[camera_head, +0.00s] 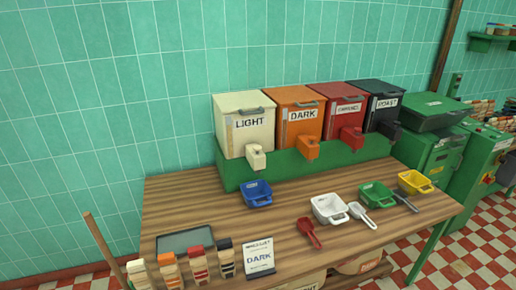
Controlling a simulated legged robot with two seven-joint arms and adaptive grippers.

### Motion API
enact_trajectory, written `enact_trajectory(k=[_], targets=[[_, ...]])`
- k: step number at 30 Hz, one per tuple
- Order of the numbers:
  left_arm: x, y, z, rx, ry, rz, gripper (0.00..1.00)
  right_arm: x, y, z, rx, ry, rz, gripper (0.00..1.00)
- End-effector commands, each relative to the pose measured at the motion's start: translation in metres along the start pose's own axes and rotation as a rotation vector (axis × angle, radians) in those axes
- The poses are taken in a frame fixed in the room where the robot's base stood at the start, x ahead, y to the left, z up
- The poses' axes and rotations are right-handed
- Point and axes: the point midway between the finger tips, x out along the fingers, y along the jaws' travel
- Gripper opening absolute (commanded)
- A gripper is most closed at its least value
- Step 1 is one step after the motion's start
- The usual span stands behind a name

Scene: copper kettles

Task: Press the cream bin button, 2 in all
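The cream bin (243,124), marked LIGHT, stands at the left end of a row of bins on a green stand. A cream spout block (256,157) sticks out at its lower front. Any button on it is too small to make out. A blue scoop-like tray (257,194) sits on the table just in front of and below that block. Neither of my grippers shows in the head view.
Orange (297,123), red (338,113) and black (376,107) bins stand right of the cream one. White (328,208), green (376,195) and yellow (414,182) trays and a red scoop (308,232) lie on the wooden table (190,203). A DARK card (259,257) stands at the front.

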Motion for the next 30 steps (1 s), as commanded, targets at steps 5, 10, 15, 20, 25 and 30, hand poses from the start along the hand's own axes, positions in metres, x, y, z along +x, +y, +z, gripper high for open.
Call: enact_trajectory(k=[5,10,15,20,25,30], targets=[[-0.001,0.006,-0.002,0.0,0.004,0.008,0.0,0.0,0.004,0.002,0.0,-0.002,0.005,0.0],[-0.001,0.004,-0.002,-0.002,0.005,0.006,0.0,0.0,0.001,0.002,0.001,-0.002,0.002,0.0],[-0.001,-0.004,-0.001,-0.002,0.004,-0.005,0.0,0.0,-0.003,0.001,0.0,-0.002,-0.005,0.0],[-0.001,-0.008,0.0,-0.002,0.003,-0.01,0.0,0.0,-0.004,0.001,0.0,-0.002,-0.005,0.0],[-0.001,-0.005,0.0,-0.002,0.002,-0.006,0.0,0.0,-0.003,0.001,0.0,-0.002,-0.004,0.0],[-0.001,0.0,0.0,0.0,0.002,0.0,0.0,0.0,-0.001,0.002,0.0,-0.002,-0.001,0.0]])
